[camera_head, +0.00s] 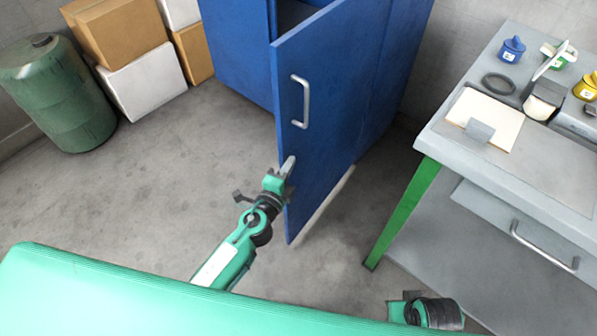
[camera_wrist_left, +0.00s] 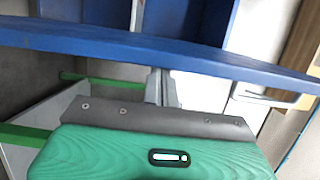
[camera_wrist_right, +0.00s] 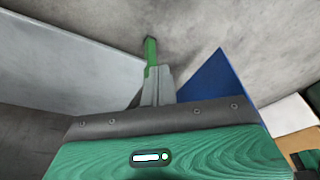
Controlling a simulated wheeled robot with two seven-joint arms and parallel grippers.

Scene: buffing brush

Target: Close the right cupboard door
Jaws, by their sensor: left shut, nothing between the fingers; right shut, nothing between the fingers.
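The blue right cupboard door (camera_head: 325,110) stands partly open, its free edge toward me. Its metal handle (camera_head: 302,102) faces left, and also shows in the left wrist view (camera_wrist_left: 265,97). The blue cupboard (camera_head: 238,50) is behind, with a dark opening at the top. My left gripper (camera_head: 288,165) is shut and empty, with its fingertips at the door's free edge, below the handle. In the left wrist view the tips (camera_wrist_left: 160,80) meet the door's edge; I cannot tell whether they touch. My right gripper (camera_wrist_right: 157,85) is shut and empty, low near the workbench; a blue corner (camera_wrist_right: 222,88) shows beyond it.
A grey workbench (camera_head: 560,185) with a green leg (camera_head: 405,210) stands right of the door, with small tools on top. A green barrel (camera_head: 55,95) and boxes (camera_head: 140,82) stand at the left. The floor (camera_head: 190,150) left of the door is clear.

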